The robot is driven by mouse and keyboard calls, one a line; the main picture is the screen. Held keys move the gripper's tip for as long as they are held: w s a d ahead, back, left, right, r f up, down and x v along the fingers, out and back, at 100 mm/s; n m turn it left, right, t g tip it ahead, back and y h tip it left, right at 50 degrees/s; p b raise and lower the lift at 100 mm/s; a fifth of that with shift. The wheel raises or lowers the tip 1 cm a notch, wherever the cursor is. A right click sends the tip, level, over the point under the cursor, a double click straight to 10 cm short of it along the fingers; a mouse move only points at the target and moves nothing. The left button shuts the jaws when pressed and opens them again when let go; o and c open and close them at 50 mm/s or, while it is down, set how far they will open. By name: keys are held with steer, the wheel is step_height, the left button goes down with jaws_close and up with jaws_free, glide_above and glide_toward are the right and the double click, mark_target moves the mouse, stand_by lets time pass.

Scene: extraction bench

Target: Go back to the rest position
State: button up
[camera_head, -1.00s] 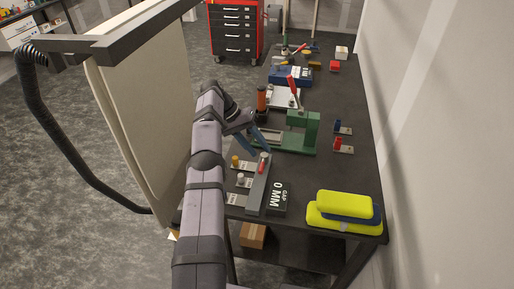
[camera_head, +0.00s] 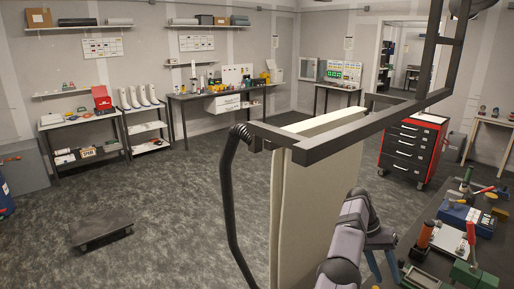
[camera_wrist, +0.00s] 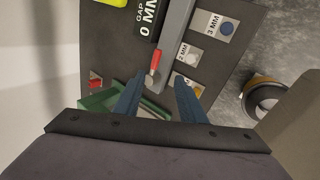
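My gripper (camera_head: 384,262) is at the lower right in the head view, at the near bench's left side, its lower part cut off by the frame. In the wrist view my gripper (camera_wrist: 160,77) has its two blue fingers apart with nothing held between them. Beyond the fingertips are a grey bar (camera_wrist: 177,32) with a red-tipped lever (camera_wrist: 155,62) and a black "GAP 0 MM" sign (camera_wrist: 147,18). Plates marked 2 MM (camera_wrist: 188,54) and 3 MM (camera_wrist: 212,24) lie to the bar's right. A green fixture (camera_wrist: 97,103) is partly hidden behind the left finger.
A beige panel (camera_head: 300,215) under a dark frame (camera_head: 330,142) stands left of my arm. A black hose (camera_head: 226,200) hangs beside it. The dark bench (camera_head: 437,262) holds an orange cylinder (camera_head: 424,237) and a blue box (camera_head: 458,215). A red tool cabinet (camera_head: 412,150) stands behind.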

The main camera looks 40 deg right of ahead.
steer(key=w+a+n+t+h+b, duration=0.15)
steer(key=w+a+n, duration=0.55)
steer(key=w, duration=1)
steer(key=w+a+n+t+b, duration=0.1)
steer(key=w+a, duration=0.3)
steer(key=a, duration=0.5)
steer(key=w+a+n+t+b, duration=0.15)
steer(key=w+a, duration=0.25)
steer(key=a, duration=0.5)
steer(key=s+a+f+n+t+y+b, duration=0.1)
steer(key=a+f+n, duration=0.1)
steer(key=a, duration=0.7)
steer(key=s+a+f+n+b, duration=0.1)
steer(key=a+f, duration=0.1)
steer(key=a, duration=0.6)
steer(key=s+a+f+n+t+y+b, duration=0.1)
steer(key=s+a+f, duration=0.4)
steer(key=s+a, duration=0.6)
steer(key=a+n+b, duration=0.1)
steer(key=a+n, duration=0.1)
steer(key=a, duration=0.2)
steer(key=shift+f+n, duration=0.15)
steer(key=shift+n, duration=0.2)
steer(key=shift+s, duration=0.1)
